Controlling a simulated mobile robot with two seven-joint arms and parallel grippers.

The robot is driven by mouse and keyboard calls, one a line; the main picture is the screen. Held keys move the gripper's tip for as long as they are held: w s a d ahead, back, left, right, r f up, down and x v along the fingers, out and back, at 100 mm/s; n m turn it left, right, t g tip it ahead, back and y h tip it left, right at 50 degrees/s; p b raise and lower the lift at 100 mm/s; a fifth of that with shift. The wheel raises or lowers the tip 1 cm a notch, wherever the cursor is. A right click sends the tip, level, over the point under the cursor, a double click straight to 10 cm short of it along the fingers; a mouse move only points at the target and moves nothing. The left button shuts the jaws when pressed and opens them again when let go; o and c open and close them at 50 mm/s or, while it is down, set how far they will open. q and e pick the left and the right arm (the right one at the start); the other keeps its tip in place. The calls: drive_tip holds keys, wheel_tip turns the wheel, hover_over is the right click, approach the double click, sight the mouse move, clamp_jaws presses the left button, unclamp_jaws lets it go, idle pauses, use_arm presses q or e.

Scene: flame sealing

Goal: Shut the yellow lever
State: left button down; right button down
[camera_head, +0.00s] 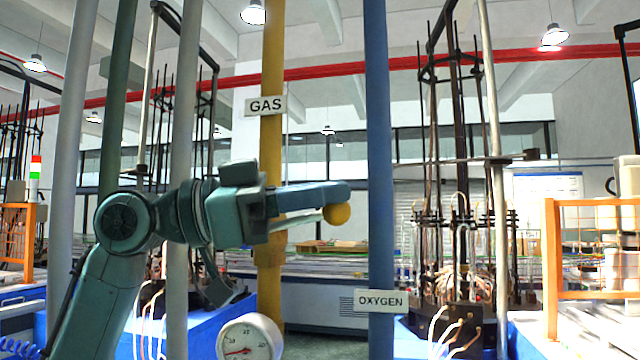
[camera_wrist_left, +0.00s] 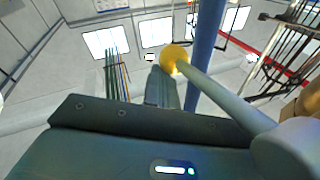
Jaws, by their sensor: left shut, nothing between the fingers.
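The yellow lever's round knob (camera_head: 337,213) sits just right of the yellow GAS pipe (camera_head: 271,150). Its pale rod runs left behind my left gripper, so its pivot is hidden. The lever lies roughly level, across the upright pipe. My left gripper (camera_head: 345,192) is shut and empty, its fingers pointing right, with the tip just above the knob in the picture. In the left wrist view the knob (camera_wrist_left: 174,56) is beside the shut fingertips (camera_wrist_left: 160,72), and the rod runs to the lower right. I cannot tell whether they touch. My right gripper is not in view.
A blue OXYGEN pipe (camera_head: 379,150) stands right of the lever. Grey pipes (camera_head: 183,130) and a green pipe (camera_head: 118,90) stand at the left. A pressure gauge (camera_head: 247,340) is below the gripper. Machines and orange fencing (camera_head: 550,260) stand behind.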

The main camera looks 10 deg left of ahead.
use_arm(q)
drive_tip(key=shift+f, duration=0.15)
drive_tip(key=shift+d+f+y, duration=0.1)
drive_tip(key=shift+f+y, duration=0.05)
drive_tip(key=shift+y, duration=0.15)
idle(0.7)
drive_tip(key=shift+p, duration=0.3)
idle(0.6)
drive_tip(key=shift+f, duration=0.1)
idle(0.6)
idle(0.8)
drive_tip(key=shift+g, duration=0.3)
